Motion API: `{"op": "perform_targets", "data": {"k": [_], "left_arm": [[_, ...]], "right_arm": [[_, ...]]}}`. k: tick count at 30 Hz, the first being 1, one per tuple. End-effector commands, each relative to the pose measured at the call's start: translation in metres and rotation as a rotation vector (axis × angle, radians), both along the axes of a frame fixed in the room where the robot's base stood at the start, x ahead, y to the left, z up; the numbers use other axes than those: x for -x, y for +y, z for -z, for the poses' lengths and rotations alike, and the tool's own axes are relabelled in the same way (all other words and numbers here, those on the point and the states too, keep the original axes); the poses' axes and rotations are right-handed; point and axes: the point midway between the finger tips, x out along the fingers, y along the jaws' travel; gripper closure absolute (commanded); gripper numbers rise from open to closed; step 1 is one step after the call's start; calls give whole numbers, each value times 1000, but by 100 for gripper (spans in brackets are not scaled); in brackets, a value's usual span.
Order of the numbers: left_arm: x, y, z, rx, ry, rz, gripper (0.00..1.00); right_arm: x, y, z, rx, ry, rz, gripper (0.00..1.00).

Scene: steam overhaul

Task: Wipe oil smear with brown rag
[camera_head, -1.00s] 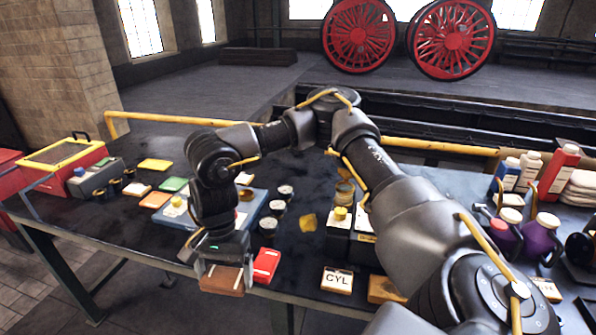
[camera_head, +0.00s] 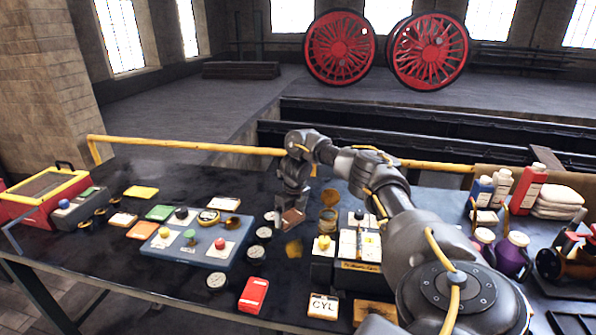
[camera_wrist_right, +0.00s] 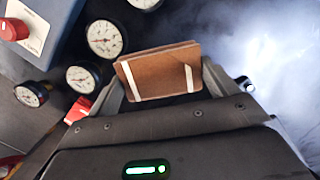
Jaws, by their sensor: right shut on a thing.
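My right gripper (camera_head: 293,208) is shut on the brown rag (camera_head: 291,218), a folded brown block, over the dark table behind the smear. In the right wrist view the rag (camera_wrist_right: 160,72) sits between the fingertips, with two pale strips across it. A yellow-amber patch, which looks like the oil smear (camera_head: 293,248), lies on the table just in front of the rag, apart from it in the picture. I cannot tell whether the rag touches the table. The smear cannot be made out in the wrist view. My left gripper is not in view.
Several round gauges (camera_head: 264,233) stand left of the smear, beside a blue-grey board (camera_head: 195,248) with coloured knobs. A tin (camera_head: 328,220) and a black box (camera_head: 322,268) stand close on the right. A red block (camera_head: 254,294) lies in front. A yellow rail (camera_head: 190,145) runs behind.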

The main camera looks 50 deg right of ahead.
Motion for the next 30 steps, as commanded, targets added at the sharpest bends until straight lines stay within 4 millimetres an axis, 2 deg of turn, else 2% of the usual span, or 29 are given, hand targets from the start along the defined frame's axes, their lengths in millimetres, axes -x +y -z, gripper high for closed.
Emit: {"op": "perform_targets", "data": {"k": [3, 5, 14, 30], "left_arm": [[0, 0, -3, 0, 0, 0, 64], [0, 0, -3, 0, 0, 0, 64], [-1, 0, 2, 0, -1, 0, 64], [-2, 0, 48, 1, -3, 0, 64]], "right_arm": [[11, -18, 1, -1, 0, 85, 33], [13, -22, 2, 0, -1, 105, 33], [13, -23, 8, -1, -1, 114, 33], [6, -16, 55, -1, -2, 100, 33]]}}
